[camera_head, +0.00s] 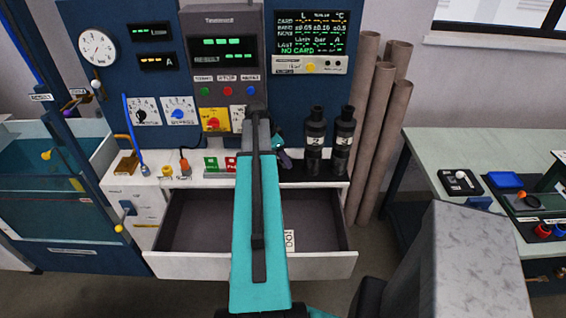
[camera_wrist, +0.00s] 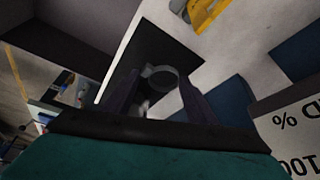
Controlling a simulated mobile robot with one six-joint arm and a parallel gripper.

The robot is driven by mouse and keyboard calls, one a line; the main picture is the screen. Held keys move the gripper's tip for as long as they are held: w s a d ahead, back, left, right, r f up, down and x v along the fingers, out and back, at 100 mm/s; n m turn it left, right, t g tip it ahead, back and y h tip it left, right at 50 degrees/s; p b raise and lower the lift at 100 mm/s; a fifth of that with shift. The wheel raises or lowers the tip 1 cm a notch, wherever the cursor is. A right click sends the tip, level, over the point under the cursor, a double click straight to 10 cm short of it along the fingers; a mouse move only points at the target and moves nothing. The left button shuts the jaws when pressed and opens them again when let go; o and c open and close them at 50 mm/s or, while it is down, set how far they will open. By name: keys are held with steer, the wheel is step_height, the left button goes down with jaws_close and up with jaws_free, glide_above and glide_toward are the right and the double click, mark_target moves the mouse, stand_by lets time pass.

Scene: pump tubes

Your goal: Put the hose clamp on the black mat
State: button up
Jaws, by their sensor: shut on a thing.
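The hose clamp (camera_wrist: 162,77), a grey ring, is between the fingers of my gripper (camera_wrist: 160,92) in the wrist view. My gripper is shut on it. Behind the clamp in that view lies a flat black square on a pale surface, which looks like the black mat (camera_wrist: 143,45). Whether the clamp touches the mat I cannot tell. In the head view my teal arm reaches toward the bench below the panel and hides the clamp and most of the gripper. I cannot make out the mat there.
Two black cylinders (camera_head: 314,140) stand right of the arm, with brown tubes (camera_head: 374,130) beyond. Left on the bench is a yellow bracket (camera_head: 127,163). A side table (camera_head: 450,150) with trays stands at right.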

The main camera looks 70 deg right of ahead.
mark_target(282, 163)
steer(key=shift+f+p, duration=0.6)
steer(key=shift+f, duration=1.15)
steer(key=shift+f, duration=0.15)
steer(key=o, duration=1)
steer(key=shift+o, duration=0.2)
steer(key=shift+r, duration=0.25)
steer(key=b+v, duration=0.3)
steer(key=v, duration=0.9)
steer(key=shift+s, duration=0.15)
